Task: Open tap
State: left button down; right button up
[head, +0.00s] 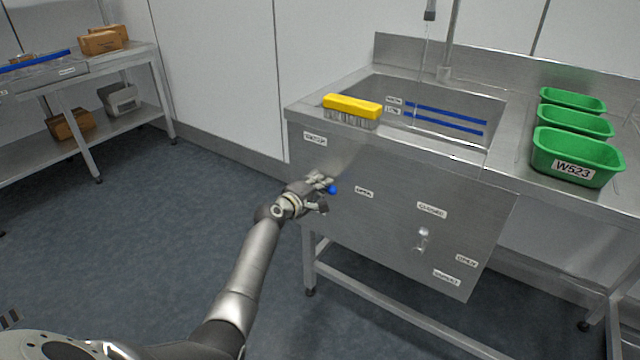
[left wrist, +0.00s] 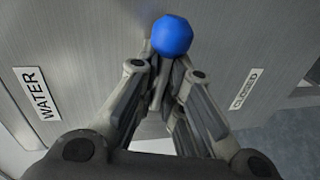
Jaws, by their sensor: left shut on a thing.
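The tap's round blue knob (head: 332,189) is at the left part of the steel panel (head: 390,175) under the sink, below a WATER label (head: 315,138). My left gripper (head: 322,191) is at the knob, shut on the tap handle. In the left wrist view the fingers (left wrist: 164,75) close together just behind the blue knob (left wrist: 172,36), which sticks out past the fingertips. A CLOSED label (left wrist: 245,88) is to the right there and the WATER label (left wrist: 36,93) to the left. The handle itself is mostly hidden by the fingers. My right gripper is not in view.
A second metal fitting (head: 423,238) is on the panel to the right, with small labels around it. Above, a yellow brush (head: 352,106) lies on the sink's front edge and green bins (head: 577,157) stand at the right. The floor (head: 160,220) at left is clear.

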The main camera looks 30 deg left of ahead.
pick_arm(q)
jog(key=shift+d+f+n+h, duration=0.2)
jog(key=shift+d+n+h, duration=0.2)
jog(key=shift+d, duration=0.1)
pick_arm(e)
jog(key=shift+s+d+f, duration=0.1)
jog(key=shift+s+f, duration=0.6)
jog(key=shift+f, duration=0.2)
pick_arm(q)
jog(key=c, duration=1.6)
grip_release()
jog(key=shift+c, duration=0.2)
jog(key=shift+o, duration=0.8)
jog(key=shift+r, duration=0.35)
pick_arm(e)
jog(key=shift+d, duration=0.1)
pick_arm(q)
jog(key=shift+a, duration=0.2)
jog(key=shift+s, duration=0.25)
jog(key=d+v, duration=0.1)
jog(key=v, duration=1)
jog(key=shift+s+a, duration=0.2)
jog(key=shift+a, duration=0.1)
jog(key=shift+r, duration=0.15)
